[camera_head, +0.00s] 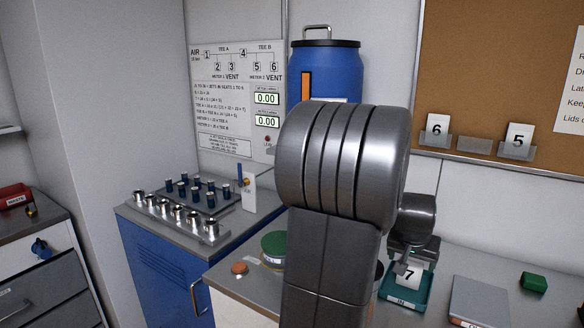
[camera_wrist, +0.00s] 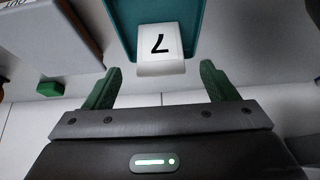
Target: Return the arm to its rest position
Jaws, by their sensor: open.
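My gripper (camera_wrist: 160,68) is open, its two green fingers spread apart with nothing held between them. I cannot tell the exact gap between fingers and card.
A grey box (camera_head: 479,300) and a green block (camera_head: 533,282) lie right of the tray. A green-lidded jar (camera_head: 274,248) and an orange button (camera_head: 239,268) are left of my arm. A blue barrel (camera_head: 324,70) stands behind. Cards 6 (camera_head: 437,127) and 5 (camera_head: 518,138) sit on the wall.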

